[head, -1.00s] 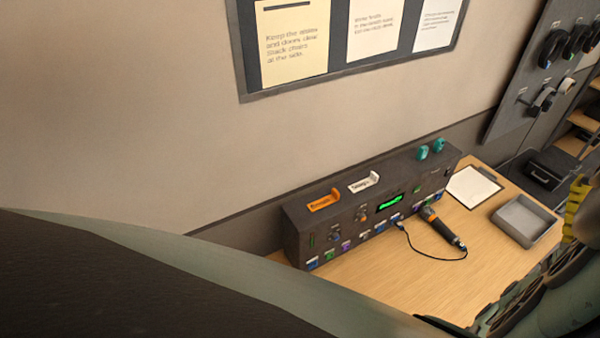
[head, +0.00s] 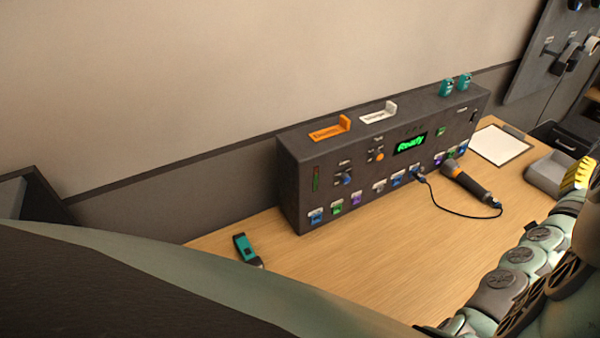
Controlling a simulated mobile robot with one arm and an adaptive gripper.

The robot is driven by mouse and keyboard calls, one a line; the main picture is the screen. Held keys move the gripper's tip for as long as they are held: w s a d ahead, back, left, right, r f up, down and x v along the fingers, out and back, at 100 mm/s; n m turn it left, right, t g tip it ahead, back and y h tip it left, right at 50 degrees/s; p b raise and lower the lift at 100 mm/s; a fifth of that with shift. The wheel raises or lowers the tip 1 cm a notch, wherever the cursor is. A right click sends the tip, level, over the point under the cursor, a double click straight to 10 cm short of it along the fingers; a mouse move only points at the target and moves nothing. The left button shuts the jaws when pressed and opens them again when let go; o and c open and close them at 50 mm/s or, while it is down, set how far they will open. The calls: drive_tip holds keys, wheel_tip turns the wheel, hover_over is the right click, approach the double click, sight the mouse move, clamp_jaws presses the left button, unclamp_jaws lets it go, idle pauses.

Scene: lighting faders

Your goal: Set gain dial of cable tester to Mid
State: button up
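The cable tester is a dark grey box (head: 292,190) on the wooden bench, its front facing me at an angle. Its green display (head: 410,143) reads "Ready". Two small dials show on the front: one with a blue knob (head: 346,178) at the left and one with an orange knob (head: 377,155) nearer the display. Their labels are too small to read, so I cannot tell which is gain or its setting. My arm shows at the lower right, with a yellow ridged part, seemingly of my gripper (head: 577,175), at the right edge. It is apart from the box; its fingers are not clear.
A microphone-like handheld (head: 468,185) with a black cable lies before the box. A teal device (head: 245,248) lies at the bench's left. Orange (head: 330,130) and white (head: 378,113) holders and teal pieces (head: 446,88) sit on top. A paper sheet (head: 500,145) and grey tray (head: 549,172) are right.

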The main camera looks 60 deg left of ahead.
drive_tip(key=a+f+n+g+y+b, duration=0.35)
drive_tip(key=a+f+y+b, duration=0.45)
drive_tip(key=f, duration=0.4)
drive_tip(key=n+g+y+b, duration=1)
drive_tip(key=n+g+b, duration=0.6)
drive_tip(key=n+b, duration=0.15)
approach(347, 180)
drive_tip(key=shift+m, duration=0.3)
drive_tip(key=a, duration=0.3)
drive_tip(key=a+p, duration=0.1)
drive_tip(key=a, duration=0.2)
drive_tip(key=a+p, duration=0.1)
drive_tip(key=a, duration=0.3)
drive_tip(key=shift+w+f, duration=0.2)
drive_tip(key=shift+w, duration=0.05)
drive_tip(key=shift+c, duration=0.2)
drive_tip(key=shift+d, duration=0.1)
clamp_jaws()
